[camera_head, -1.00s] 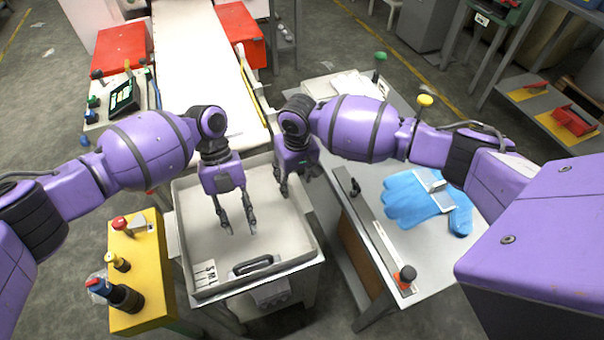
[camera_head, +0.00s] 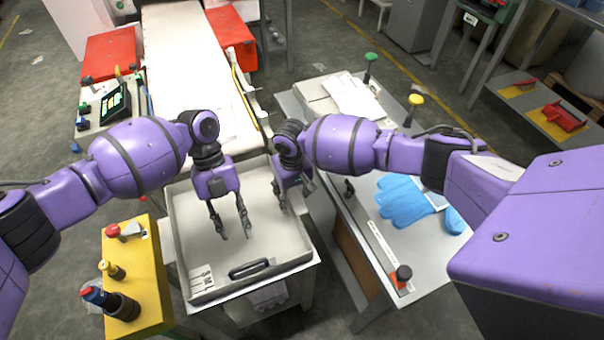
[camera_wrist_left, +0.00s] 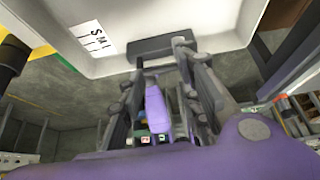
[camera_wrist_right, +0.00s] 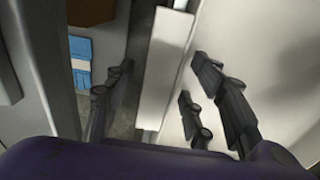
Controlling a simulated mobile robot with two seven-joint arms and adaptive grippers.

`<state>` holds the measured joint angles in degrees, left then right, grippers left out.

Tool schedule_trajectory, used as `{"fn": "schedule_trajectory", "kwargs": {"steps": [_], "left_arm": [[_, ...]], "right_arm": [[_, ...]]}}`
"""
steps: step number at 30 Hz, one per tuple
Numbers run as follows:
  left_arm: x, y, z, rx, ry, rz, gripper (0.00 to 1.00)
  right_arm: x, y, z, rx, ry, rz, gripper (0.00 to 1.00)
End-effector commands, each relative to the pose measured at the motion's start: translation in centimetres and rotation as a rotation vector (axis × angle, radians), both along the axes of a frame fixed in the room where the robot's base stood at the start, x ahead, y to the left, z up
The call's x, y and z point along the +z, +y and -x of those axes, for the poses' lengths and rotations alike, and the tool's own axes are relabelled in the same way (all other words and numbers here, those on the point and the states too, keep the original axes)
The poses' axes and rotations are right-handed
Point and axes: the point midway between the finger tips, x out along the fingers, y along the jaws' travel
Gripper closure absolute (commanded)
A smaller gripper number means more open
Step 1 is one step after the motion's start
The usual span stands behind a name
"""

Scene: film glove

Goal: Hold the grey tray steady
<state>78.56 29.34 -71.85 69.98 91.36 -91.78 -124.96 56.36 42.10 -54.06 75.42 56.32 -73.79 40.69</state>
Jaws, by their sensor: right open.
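The grey tray (camera_head: 182,245) is shallow and rectangular, with a dark handle slot (camera_head: 249,268) at its near end and a white label marked S M L (camera_head: 202,278). My left gripper (camera_head: 232,236) points down over the tray, fingers apart and empty, behind the handle slot. My right gripper (camera_head: 292,198) is open at the tray's right rim. In the right wrist view its fingers (camera_wrist_right: 160,78) are apart, with the pale rim (camera_wrist_right: 167,55) between them.
A yellow control box (camera_head: 135,270) with knobs stands close left of the tray. A grey table (camera_head: 345,225) on the right holds a blue glove (camera_head: 410,203), partly behind my right arm. A pale conveyor (camera_head: 195,60) runs behind the tray.

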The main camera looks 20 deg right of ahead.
Motion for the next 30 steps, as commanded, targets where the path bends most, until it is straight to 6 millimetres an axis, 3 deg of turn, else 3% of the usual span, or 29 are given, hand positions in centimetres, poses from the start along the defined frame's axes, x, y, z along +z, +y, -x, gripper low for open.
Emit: {"fn": "schedule_trajectory", "kwargs": {"steps": [2, 13, 24, 30], "left_arm": [[0.0, 0.0, 0.0, 0.0, 0.0, 0.0, 0.69], [0.0, 0.0, 0.0, 0.0, 0.0, 0.0, 0.69], [-0.4, 0.3, 0.2, 0.006, 0.008, -0.002, 0.67], [0.3, 0.5, 2.4, 0.052, -0.014, -0.01, 0.67]], "right_arm": [[0.1, 0.0, -0.1, 0.001, -0.002, 0.0, 0.51], [0.1, 0.0, -0.1, 0.0, -0.002, 0.0, 1.0], [0.1, 0.0, -0.1, 0.0, -0.002, 0.001, 1.0], [0.1, 0.0, -0.2, 0.001, -0.002, 0.002, 1.0]]}}
